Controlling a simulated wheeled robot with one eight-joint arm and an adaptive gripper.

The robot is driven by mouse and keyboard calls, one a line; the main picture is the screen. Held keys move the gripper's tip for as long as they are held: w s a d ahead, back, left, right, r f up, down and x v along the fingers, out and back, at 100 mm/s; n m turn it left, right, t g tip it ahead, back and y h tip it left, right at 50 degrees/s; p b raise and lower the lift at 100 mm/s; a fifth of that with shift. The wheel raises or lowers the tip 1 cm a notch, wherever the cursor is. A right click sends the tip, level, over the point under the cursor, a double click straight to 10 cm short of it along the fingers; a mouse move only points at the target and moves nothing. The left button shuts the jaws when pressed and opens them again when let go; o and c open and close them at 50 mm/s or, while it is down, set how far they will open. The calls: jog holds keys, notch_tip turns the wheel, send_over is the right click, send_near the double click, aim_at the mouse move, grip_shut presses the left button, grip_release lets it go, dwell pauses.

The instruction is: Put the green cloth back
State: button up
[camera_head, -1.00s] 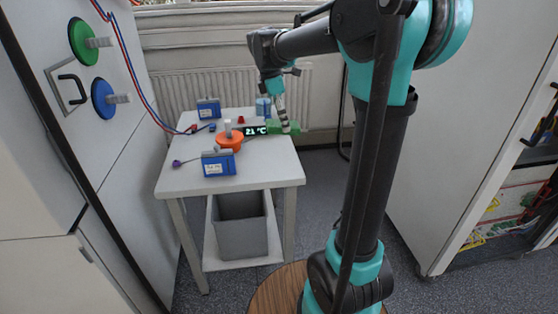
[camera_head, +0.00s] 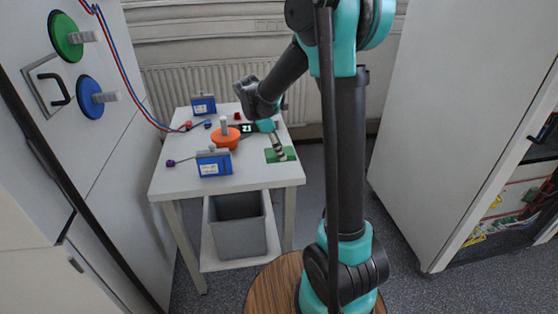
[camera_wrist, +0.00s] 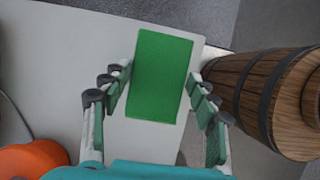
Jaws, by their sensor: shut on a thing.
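The green cloth (camera_head: 271,156) is a flat green rectangle at the right edge of the white table (camera_head: 175,182). My gripper (camera_head: 280,151) reaches down to it from the arm above. In the wrist view the cloth (camera_wrist: 160,75) spans the space between the two fingers of my gripper (camera_wrist: 160,98), which are shut on it. Its far end extends beyond the fingertips. I cannot tell whether it touches the tabletop or is held just above it.
An orange round object (camera_head: 225,138) with a grey knob stands mid-table, beside a small display (camera_head: 247,128). Blue boxes stand at the front (camera_head: 214,163) and back left (camera_head: 203,104). A grey bin (camera_head: 238,225) sits on the lower shelf. A white cabinet stands at right (camera_head: 435,130).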

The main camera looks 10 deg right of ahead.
aim_at(279, 168)
notch_tip(279, 168, down, 5)
jog(key=shift+f, duration=0.1)
jog(key=shift+c, duration=0.4)
jog(key=o, duration=1.1)
jog(key=v, duration=1.1)
jog(key=shift+a+r, duration=0.1)
jog(key=shift+r, duration=0.25)
jog(key=shift+s, duration=0.2)
jog(key=s+d+f+m+t+y, duration=0.1)
jog(key=s+d+f+m, duration=0.2)
jog(key=s+m, duration=0.3)
jog(key=s+d+f+m+t+y, duration=0.1)
jog(key=s+d+f+m+y, duration=0.1)
jog(key=s+f+m, duration=0.3)
jog(key=s+d+f+m+t+y, duration=0.1)
jog(key=s+d+f+m+t, duration=0.1)
jog(key=s+m, duration=0.5)
jog(key=s+d+f, duration=0.1)
jog(key=s+d, duration=0.1)
jog(key=s, duration=0.1)
jog(key=shift+s+f+y, duration=0.3)
jog(key=shift+f, duration=0.1)
